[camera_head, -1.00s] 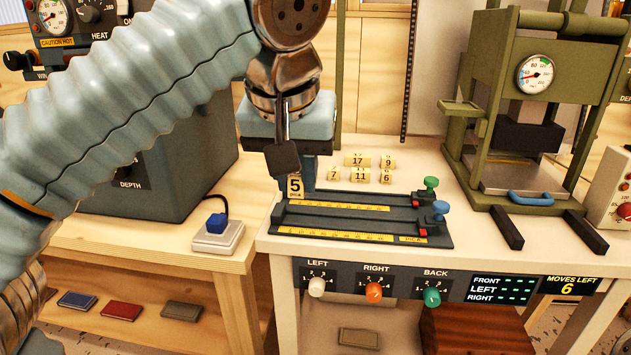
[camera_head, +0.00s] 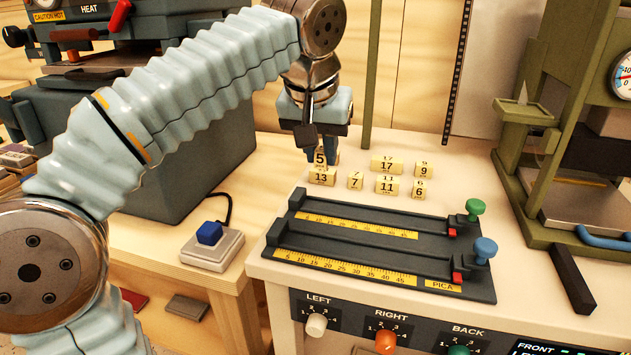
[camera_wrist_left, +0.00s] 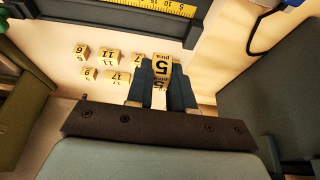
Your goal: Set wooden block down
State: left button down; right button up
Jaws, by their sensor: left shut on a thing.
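A small pale wooden block marked 5 (camera_head: 320,159) is between the fingers of my left gripper (camera_head: 322,148), at the back left of the white bench. In the left wrist view the 5 block (camera_wrist_left: 162,68) sits between the two dark fingers. A wooden block marked 13 (camera_head: 322,177) shows directly below the 5 block in the head view; I cannot tell whether they touch. Other number blocks stand to the right on the bench: 7 (camera_head: 355,181), 17 (camera_head: 387,166), 11 (camera_head: 387,185), 9 (camera_head: 423,170) and 6 (camera_head: 419,191). My right gripper is out of view.
A dark two-rail gauge (camera_head: 350,235) with yellow scales and green and blue knobs lies in front of the blocks. A green press (camera_head: 540,130) stands at the right. A blue button box (camera_head: 212,248) is on the wooden table at the left.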

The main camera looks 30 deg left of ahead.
pick_arm(q)
jog(key=a+f, duration=0.1)
jog(key=f, duration=0.1)
jog(key=w+a+f, duration=0.1)
jog(key=f, duration=0.1)
jog(key=w+f+b, duration=0.1)
jog(key=f, duration=0.1)
jog(key=shift+w+a+f, duration=0.25)
jog(key=shift+a+f, duration=0.15)
jog(key=shift+f, duration=0.4)
jog(key=shift+f, duration=0.1)
jog(key=shift+f+b, duration=0.45)
jog(key=shift+f, duration=0.1)
jog(key=c, duration=0.9)
grip_release()
jog(key=shift+c, duration=0.2)
jog(key=shift+r, duration=0.1)
